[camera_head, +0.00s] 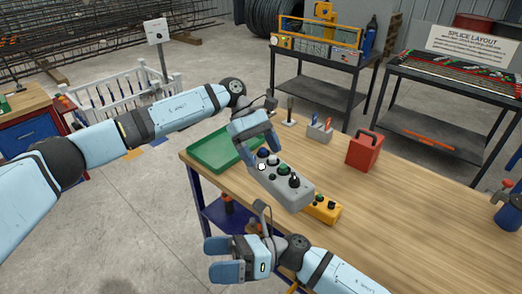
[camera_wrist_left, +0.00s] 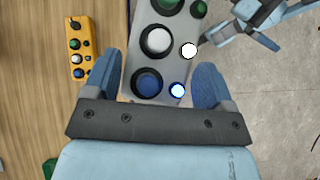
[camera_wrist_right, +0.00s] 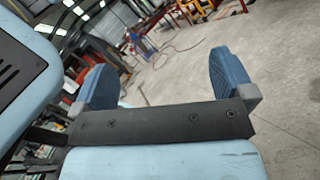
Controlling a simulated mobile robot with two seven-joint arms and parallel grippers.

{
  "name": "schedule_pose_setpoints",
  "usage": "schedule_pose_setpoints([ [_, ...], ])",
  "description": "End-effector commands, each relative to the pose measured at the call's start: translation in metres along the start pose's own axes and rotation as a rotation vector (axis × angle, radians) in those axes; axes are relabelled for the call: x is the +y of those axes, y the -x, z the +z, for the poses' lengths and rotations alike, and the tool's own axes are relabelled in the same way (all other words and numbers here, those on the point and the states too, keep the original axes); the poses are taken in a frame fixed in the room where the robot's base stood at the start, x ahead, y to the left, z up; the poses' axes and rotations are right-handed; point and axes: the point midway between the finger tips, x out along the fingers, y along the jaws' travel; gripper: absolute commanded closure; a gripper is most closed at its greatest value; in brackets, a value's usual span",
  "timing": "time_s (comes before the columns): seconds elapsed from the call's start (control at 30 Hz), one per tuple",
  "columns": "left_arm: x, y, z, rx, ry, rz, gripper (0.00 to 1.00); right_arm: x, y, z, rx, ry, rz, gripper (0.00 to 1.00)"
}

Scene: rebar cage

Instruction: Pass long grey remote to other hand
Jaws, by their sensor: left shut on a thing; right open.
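The long grey remote (camera_head: 293,190) has a row of large round knobs along its face. My left gripper (camera_head: 259,145) is shut on its far-left end. In the left wrist view the remote (camera_wrist_left: 155,68) sits between the two blue fingers of my left gripper (camera_wrist_left: 163,85). My right gripper (camera_head: 222,259) is open and empty, in front of the table's near edge and below the remote. In the right wrist view its fingers (camera_wrist_right: 160,80) stand wide apart with nothing between them. I cannot tell whether the remote touches the table.
A smaller yellow control box (camera_head: 323,208) lies on the wooden table (camera_head: 400,215) beside the remote's near end. A green tray (camera_head: 212,151), a red box with a handle (camera_head: 364,150) and a grey holder (camera_head: 320,131) stand farther back. The table's right part is mostly clear.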

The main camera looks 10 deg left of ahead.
Motion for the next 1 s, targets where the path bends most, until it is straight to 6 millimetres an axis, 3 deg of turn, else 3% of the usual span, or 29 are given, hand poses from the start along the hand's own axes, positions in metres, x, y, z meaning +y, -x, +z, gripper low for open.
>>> schedule_pose_setpoints([
  [0.2, 0.000, 0.001, 0.001, -0.001, -0.001, 0.001, 0.97, 0.001, 0.104, -0.040, -0.525, -0.920, 0.055, 0.00],
  [0.3, 0.000, 0.001, 0.001, -0.001, -0.001, 0.001, 0.97, -0.003, 0.142, -0.055, -0.800, -1.249, 0.103, 0.00],
  [0.4, 0.000, 0.001, 0.001, -0.001, -0.001, 0.001, 0.97, -0.009, 0.169, -0.069, -1.055, -1.451, 0.110, 0.00],
  [0.57, 0.000, 0.001, 0.001, -0.001, -0.001, 0.001, 0.97, -0.012, 0.217, -0.104, -1.468, -1.656, 0.052, 0.00],
  [0.8, 0.000, 0.001, 0.001, -0.001, -0.001, 0.001, 0.97, 0.018, 0.294, -0.189, -2.034, -1.857, -0.053, 0.00],
  [1.0, 0.000, 0.001, 0.001, -0.001, -0.001, 0.001, 0.97, 0.048, 0.326, -0.236, -2.295, -1.915, -0.106, 0.00],
])
